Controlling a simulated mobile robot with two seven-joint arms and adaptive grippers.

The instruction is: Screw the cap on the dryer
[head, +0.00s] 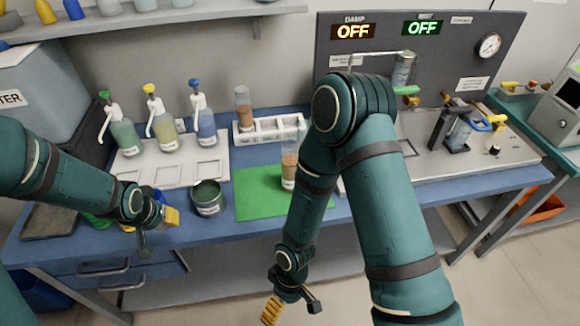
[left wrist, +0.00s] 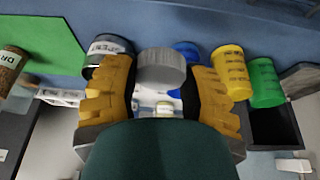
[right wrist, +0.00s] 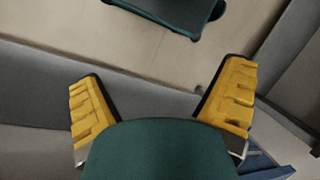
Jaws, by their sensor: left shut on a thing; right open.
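The dryer is a clear upright tube with brown contents (head: 289,170), standing on the green mat (head: 250,205); its open top shows no cap. In the left wrist view a tube with a label starting "DR" (left wrist: 12,72) shows at the left edge. My left gripper (head: 160,214) is shut on a grey round cap (left wrist: 160,68), left of the mat and apart from the tube. The cap is hidden in the head view. My right gripper (right wrist: 162,75) is open and empty, low in front of the table, over the floor.
A dark can (head: 208,198) stands between my left gripper and the mat. Yellow (left wrist: 232,72) and green (left wrist: 265,82) containers lie beside the left gripper. A white rack (head: 268,130) and pump bottles (head: 162,120) stand behind. My right arm crosses the table's right half.

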